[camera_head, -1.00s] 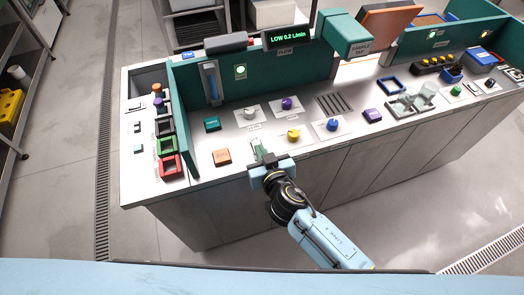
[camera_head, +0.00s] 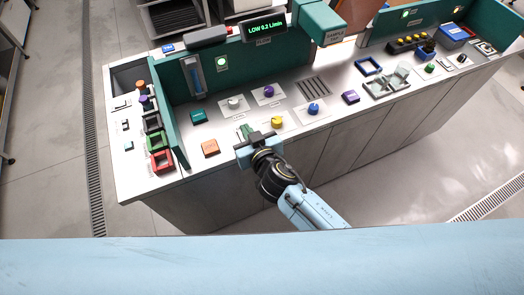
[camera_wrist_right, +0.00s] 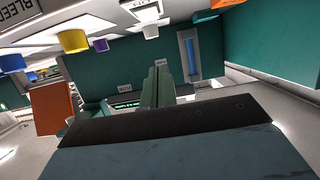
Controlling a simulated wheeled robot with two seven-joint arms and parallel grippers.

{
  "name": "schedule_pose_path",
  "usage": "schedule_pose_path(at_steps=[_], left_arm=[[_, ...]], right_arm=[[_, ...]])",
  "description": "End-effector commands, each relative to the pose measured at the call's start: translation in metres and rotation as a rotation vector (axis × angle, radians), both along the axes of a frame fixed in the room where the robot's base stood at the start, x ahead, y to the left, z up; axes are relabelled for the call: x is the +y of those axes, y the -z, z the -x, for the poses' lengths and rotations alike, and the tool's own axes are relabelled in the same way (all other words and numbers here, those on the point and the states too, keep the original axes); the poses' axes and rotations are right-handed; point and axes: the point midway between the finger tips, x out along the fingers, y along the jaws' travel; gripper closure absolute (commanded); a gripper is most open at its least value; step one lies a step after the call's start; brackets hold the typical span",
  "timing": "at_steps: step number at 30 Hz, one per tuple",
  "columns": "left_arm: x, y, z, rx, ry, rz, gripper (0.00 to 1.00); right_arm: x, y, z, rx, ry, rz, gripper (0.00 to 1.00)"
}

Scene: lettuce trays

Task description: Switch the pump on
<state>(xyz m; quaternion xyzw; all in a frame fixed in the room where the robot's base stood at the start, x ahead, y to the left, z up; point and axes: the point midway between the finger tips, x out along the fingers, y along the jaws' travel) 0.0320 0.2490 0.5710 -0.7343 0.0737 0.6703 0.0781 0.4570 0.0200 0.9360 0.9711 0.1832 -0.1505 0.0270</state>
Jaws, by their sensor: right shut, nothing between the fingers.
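The console (camera_head: 300,130) carries several knobs; I cannot tell which control is the pump switch. A display (camera_head: 264,29) reads "LOW 0.2 L/min". My right gripper (camera_head: 246,131) is shut and empty, over the console's front edge between the orange block (camera_head: 210,148) and the yellow knob (camera_head: 277,121). Its green fingers (camera_wrist_right: 157,87) are together in the right wrist view. The white knob (camera_head: 235,103) lies beyond the fingertips, and the purple knob (camera_head: 269,91) behind the yellow one. The blue knob (camera_head: 314,108) is farther right. My left gripper is out of view.
Coloured frames (camera_head: 160,161) stand beyond a green divider. The floor in front is clear.

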Motion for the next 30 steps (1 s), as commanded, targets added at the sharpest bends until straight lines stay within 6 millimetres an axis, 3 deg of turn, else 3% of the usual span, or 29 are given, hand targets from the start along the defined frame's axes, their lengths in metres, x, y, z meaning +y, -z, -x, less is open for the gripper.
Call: schedule_pose_path(at_steps=[6,12,19,30], left_arm=[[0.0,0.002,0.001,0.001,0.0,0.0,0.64],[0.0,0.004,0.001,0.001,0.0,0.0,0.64],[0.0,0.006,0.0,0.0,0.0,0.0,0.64],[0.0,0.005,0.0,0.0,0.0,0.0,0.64]], right_arm=[[-0.018,-0.003,0.046,0.003,0.0,0.0,1.0],[-0.03,-0.007,0.077,0.003,0.002,0.0,1.0],[-0.036,-0.01,0.092,0.001,0.0,-0.001,1.0],[-0.036,-0.011,0.093,0.0,0.001,0.002,1.0]])
